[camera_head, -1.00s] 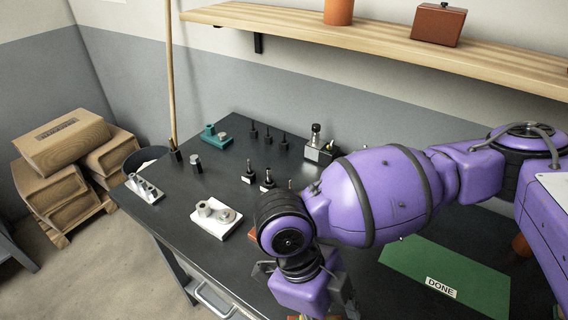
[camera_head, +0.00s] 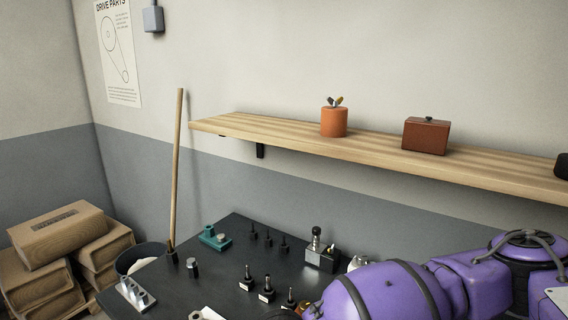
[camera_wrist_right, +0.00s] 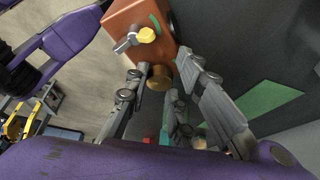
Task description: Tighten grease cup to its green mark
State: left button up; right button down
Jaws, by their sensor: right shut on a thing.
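In the right wrist view, an orange-brown housing (camera_wrist_right: 140,15) carries a short grey lever with a yellow end (camera_wrist_right: 147,35) and a green mark (camera_wrist_right: 154,22) on its face. A round brass cap (camera_wrist_right: 159,77), which looks like the grease cup, sticks out from the housing's end. My right gripper (camera_wrist_right: 160,82) has its fingers on either side of this cap and is shut on it. No mark on the cap itself can be made out. The head view shows only part of my right arm; its gripper is below the frame. My left gripper shows in neither view.
The dark bench (camera_head: 215,280) holds several small black-based pins, a teal block (camera_head: 214,238), a stepped grey block (camera_head: 132,295) and a metal fixture (camera_head: 320,255). A wooden shelf (camera_head: 290,143) runs along the wall behind. A green mat (camera_wrist_right: 255,110) lies beside the gripper.

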jog(key=m, duration=0.2)
jog(key=m+g+y, duration=0.1)
jog(key=m, duration=0.3)
jog(key=shift+w+d+f+g+y, duration=0.15)
jog(key=shift+d+f+g+y, duration=0.05)
jog(key=shift+d+g+y, duration=0.2)
jog(key=m+y, duration=0.1)
jog(key=m, duration=0.2)
jog(key=m+y, duration=0.1)
jog(key=m, duration=0.2)
jog(key=shift+d+g, duration=0.2)
jog(key=shift+g, duration=0.1)
jog(key=m+y, duration=0.1)
jog(key=m, duration=0.1)
jog(key=m+y, duration=0.1)
jog(key=m, duration=0.3)
jog(key=shift+d+m+t+y, duration=0.35)
jog(key=shift+m+t+y, duration=0.05)
jog(key=m, duration=0.2)
jog(key=m+t+y, duration=0.1)
jog(key=m, duration=0.1)
jog(key=shift+s+d, duration=0.1)
jog(key=shift+s, duration=0.15)
jog(key=m+t, duration=0.1)
jog(key=m, duration=0.1)
jog(key=shift+r+m+y, duration=0.1)
jog(key=shift+m+y, duration=0.2)
jog(key=shift+m, duration=0.1)
